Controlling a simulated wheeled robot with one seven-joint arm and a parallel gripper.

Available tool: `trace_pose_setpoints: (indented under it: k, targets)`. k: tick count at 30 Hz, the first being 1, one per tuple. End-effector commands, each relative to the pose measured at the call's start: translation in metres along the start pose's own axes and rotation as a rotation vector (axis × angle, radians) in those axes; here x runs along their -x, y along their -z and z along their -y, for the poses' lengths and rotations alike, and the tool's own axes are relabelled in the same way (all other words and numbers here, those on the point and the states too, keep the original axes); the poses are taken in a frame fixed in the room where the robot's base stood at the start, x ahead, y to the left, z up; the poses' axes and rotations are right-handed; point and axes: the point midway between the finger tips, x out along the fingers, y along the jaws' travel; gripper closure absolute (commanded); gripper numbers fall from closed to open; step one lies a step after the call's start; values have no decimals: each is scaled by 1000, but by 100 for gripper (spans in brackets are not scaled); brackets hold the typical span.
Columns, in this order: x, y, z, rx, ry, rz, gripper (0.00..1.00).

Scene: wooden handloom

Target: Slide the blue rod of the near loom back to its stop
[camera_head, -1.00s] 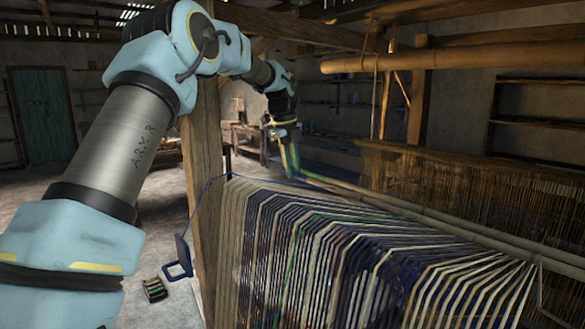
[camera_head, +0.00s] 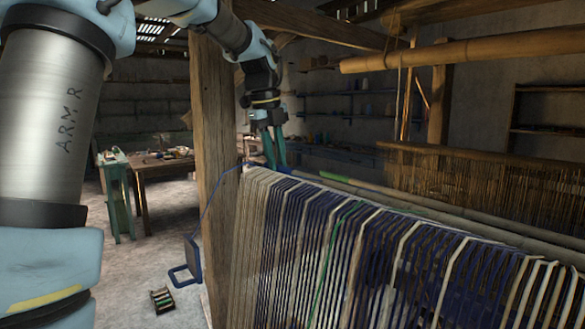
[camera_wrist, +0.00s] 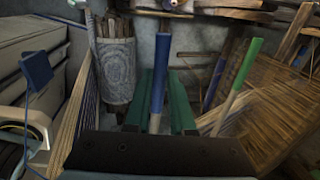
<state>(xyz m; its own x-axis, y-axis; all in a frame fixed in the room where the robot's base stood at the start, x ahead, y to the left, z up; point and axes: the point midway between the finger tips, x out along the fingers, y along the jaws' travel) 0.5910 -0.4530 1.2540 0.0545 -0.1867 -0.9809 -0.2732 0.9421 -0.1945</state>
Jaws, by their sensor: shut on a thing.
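My gripper (camera_head: 274,152) reaches down at the far left end of the near loom in the head view, beside the wooden post. In the wrist view its two green fingers (camera_wrist: 160,110) are on either side of the blue rod (camera_wrist: 160,72), closed on it. The rod has a blue end and a paler length below that runs in between the fingers. In the head view the gripper hides most of the rod. The near loom's striped blue and white warp (camera_head: 370,255) fills the lower right. The rod's stop cannot be made out.
A green-ended rod (camera_wrist: 243,68) lies to the right of the fingers, apart from them. The wooden post (camera_head: 216,150) stands close to my arm. A blue frame (camera_head: 188,265) hangs on a cord left of the loom. Open floor and a workbench (camera_head: 160,165) lie further left.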

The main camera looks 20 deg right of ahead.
Motion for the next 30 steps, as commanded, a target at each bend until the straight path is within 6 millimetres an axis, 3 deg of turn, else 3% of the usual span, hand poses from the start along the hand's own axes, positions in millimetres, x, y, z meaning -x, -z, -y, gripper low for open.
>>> trace_pose_setpoints:
  k: [11,12,19,30]
  targets:
    - [5,-1,-6,2,-1,3,100]
    - [5,-2,-6,2,-1,3,73]
    - [4,-1,-5,1,-1,2,48]
    - [11,-1,-4,0,2,2,48]
